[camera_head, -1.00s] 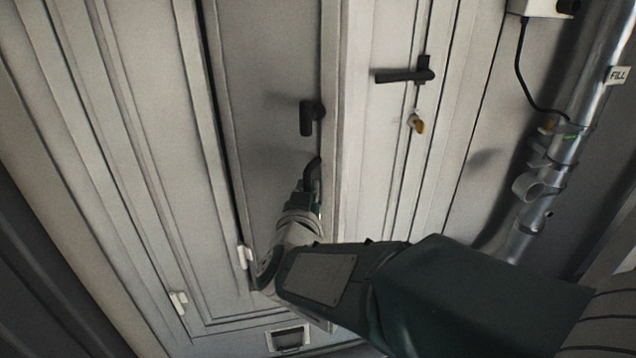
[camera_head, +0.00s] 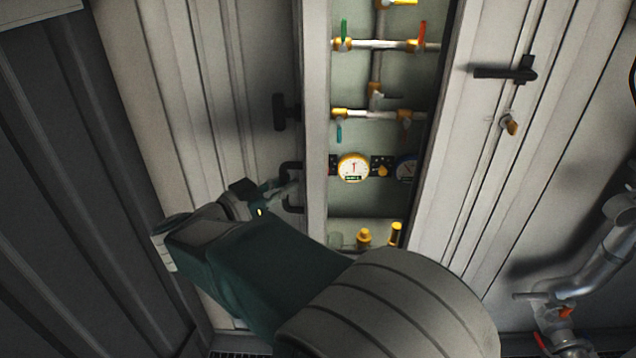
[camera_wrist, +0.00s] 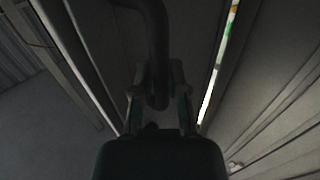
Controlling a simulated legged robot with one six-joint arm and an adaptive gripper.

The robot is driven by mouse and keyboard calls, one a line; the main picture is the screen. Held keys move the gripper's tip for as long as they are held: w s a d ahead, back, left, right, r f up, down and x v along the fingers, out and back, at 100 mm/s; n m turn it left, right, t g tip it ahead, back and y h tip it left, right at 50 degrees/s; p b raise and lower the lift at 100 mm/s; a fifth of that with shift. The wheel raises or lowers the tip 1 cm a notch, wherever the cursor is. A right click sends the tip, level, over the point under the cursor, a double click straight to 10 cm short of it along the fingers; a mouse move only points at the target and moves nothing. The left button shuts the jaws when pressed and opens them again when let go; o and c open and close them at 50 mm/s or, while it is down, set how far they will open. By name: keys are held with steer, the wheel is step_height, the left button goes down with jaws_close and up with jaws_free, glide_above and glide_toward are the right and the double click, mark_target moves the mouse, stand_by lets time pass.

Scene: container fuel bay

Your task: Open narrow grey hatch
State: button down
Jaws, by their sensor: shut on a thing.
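The narrow grey hatch (camera_head: 248,60) stands swung open to the left in the head view. Its black latch handle (camera_head: 280,112) sits above a dark curved pull handle (camera_head: 292,168). My gripper (camera_head: 286,190) is at the pull handle, its fingers closed around it. In the wrist view the pull handle (camera_wrist: 156,45) runs down between the two fingers of my gripper (camera_wrist: 160,98). The exact finger contact is dim there.
The opening shows pipes with coloured valve levers (camera_head: 380,45), a yellow-rimmed gauge (camera_head: 353,167) and yellow fittings (camera_head: 395,234). A closed pale door with a black lever (camera_head: 510,72) stands to the right. Metal pipework (camera_head: 600,245) is at the lower right.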

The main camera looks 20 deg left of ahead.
steer(key=shift+a+r, duration=0.1)
steer(key=shift+a, duration=2.4)
steer(key=c, duration=0.6)
jaws_free()
steer(key=shift+c, duration=0.2)
steer(key=shift+s, duration=0.1)
steer(key=v, duration=1.2)
